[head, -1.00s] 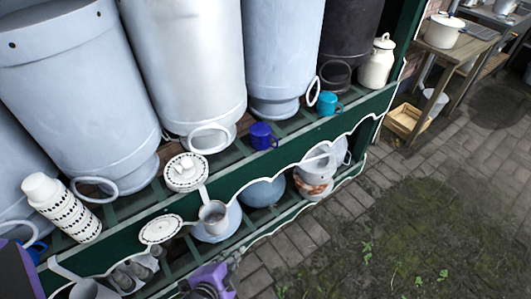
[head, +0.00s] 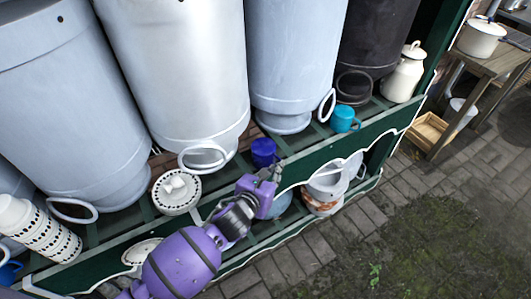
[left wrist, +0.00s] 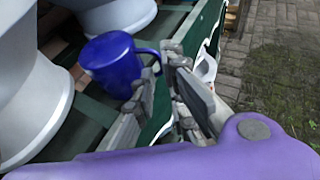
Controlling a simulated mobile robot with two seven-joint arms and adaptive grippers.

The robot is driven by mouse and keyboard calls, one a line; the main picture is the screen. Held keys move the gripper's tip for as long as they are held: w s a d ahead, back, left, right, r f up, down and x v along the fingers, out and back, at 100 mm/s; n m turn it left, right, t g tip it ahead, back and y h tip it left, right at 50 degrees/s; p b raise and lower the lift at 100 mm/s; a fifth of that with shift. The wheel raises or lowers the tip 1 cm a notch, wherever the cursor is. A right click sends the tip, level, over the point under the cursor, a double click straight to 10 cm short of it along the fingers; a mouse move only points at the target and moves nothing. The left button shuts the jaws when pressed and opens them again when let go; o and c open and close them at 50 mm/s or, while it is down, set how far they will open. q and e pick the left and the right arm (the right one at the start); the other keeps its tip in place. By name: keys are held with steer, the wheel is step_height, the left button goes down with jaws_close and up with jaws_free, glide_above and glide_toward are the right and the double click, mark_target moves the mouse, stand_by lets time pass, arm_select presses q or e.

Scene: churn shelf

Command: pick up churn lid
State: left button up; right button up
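A cream lidded can (head: 404,75) stands at the right end of the upper shelf, with its small lid (head: 414,50) on top. Large pale metal churns (head: 180,70) stand along the shelf; I see no loose lid that is clearly a churn's. My purple left gripper (head: 270,174) is at the shelf's front edge, just below a dark blue mug (head: 263,152). In the left wrist view its fingers (left wrist: 160,75) are apart, with the blue mug (left wrist: 112,65) beyond them and its handle near the fingertips. I cannot tell whether they touch. My right gripper is out of view.
A teal mug (head: 344,119) and a patterned white dish (head: 176,192) sit along the upper shelf. Stacked patterned cups (head: 45,235) lean at the left. Pots (head: 325,185) stand on the lower shelf. The paving (head: 375,180) in front is clear.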

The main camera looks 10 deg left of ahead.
arm_select(q)
steer(key=x, duration=0.4)
steer(key=shift+w, duration=0.3)
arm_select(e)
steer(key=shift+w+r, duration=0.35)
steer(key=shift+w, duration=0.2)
arm_select(q)
steer(key=shift+c, duration=0.3)
jaws_close()
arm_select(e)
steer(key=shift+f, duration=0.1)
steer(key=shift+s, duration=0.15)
